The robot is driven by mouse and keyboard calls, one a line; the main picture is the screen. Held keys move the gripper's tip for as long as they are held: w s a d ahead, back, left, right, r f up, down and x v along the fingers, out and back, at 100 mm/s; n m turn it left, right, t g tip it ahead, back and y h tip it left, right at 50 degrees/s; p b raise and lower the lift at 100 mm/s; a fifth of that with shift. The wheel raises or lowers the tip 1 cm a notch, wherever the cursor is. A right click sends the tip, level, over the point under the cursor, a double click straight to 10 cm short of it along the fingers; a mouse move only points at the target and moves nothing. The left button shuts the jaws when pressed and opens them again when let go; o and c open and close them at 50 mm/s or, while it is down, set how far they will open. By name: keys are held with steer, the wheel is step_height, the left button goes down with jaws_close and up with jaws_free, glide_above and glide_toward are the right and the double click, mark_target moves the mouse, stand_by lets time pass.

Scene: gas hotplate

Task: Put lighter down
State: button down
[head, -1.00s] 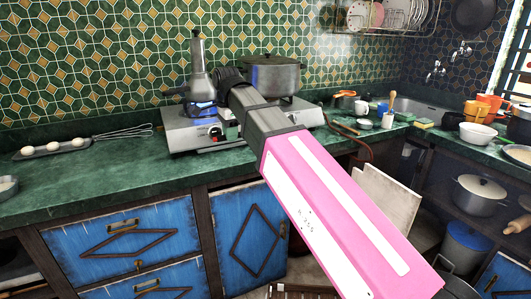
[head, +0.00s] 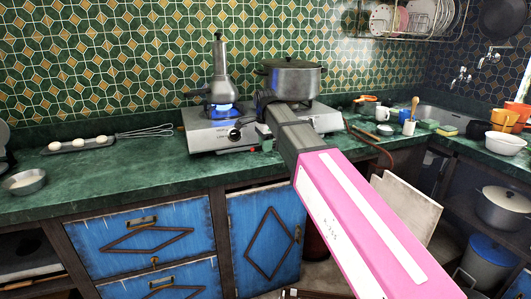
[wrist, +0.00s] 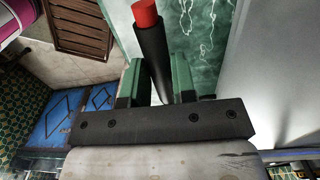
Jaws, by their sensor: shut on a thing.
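In the wrist view my gripper (wrist: 157,85) is shut on the lighter (wrist: 152,55), a black stick with a red end, between two green fingertips. Green countertop (wrist: 205,40) shows beyond it. In the head view my pink and grey arm reaches to the front of the hotplate (head: 205,133); my gripper is mostly hidden behind my dark wrist. A small red and green patch shows low by the hotplate's front edge; I cannot tell which part is lighter. A moka pot (head: 219,78) stands over a lit blue flame on the left burner.
A lidded pot (head: 290,80) stands on the right burner. A tray with eggs (head: 80,145), a whisk (head: 145,132) and a metal bowl (head: 24,182) lie on the left. The counter (head: 130,170) before them is clear. Cups and utensils stand on the right.

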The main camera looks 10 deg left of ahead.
steer(key=shift+f, duration=1.55)
steer(key=shift+f, duration=0.1)
steer(key=c, duration=0.9)
jaws_free()
step_height(320, 180, up, 12)
steer(key=shift+r, duration=0.1)
